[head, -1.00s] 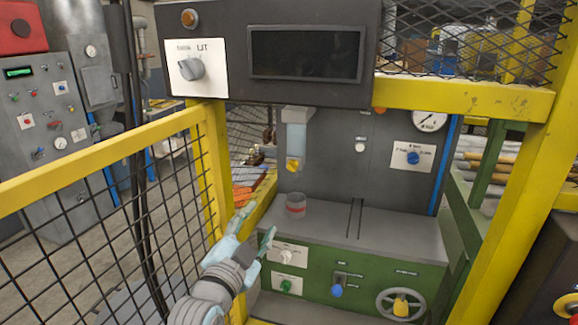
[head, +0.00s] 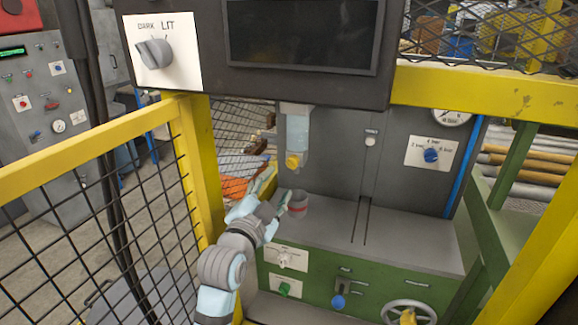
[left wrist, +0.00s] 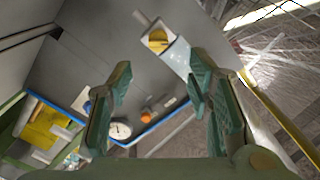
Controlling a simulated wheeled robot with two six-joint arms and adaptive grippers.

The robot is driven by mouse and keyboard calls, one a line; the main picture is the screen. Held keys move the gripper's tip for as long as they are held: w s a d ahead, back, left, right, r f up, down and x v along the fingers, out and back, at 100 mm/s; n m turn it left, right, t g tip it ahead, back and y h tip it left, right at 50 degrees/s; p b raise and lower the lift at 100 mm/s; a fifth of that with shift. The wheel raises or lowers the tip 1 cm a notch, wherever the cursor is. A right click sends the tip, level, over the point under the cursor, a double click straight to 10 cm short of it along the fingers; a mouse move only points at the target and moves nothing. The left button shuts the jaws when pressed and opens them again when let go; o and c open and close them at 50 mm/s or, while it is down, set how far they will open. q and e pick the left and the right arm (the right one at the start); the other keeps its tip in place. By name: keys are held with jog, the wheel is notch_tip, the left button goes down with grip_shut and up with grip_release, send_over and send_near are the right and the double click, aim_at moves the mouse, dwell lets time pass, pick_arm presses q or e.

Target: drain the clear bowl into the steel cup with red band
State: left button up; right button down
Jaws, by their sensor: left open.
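The clear bowl (head: 298,132) hangs on the grey back panel, pale blue and see-through, with a yellow knob (head: 293,161) at its bottom. The steel cup with red band (head: 299,204) stands upright on the grey ledge below the knob. My left gripper (head: 274,190) is open and empty, its fingers just left of the cup and lower than the knob; I cannot tell if a finger touches the cup. In the left wrist view the bowl (left wrist: 178,58) and its yellow knob (left wrist: 157,41) show beyond the open fingers. My right gripper is not in view.
A yellow mesh guard (head: 100,150) stands to the left, beside my left arm. A dark box with a dial and screen (head: 300,40) overhangs above. The ledge (head: 400,235) right of the cup is clear. Green panel controls (head: 338,301) sit below it.

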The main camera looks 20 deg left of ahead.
aim_at(289, 166)
pick_arm(q)
jog(key=w, duration=1)
jog(key=shift+w+d+f, duration=0.2)
jog(key=shift+d, duration=0.1)
jog(key=shift+s, duration=0.1)
jog(key=shift+r, duration=0.1)
grip_shut()
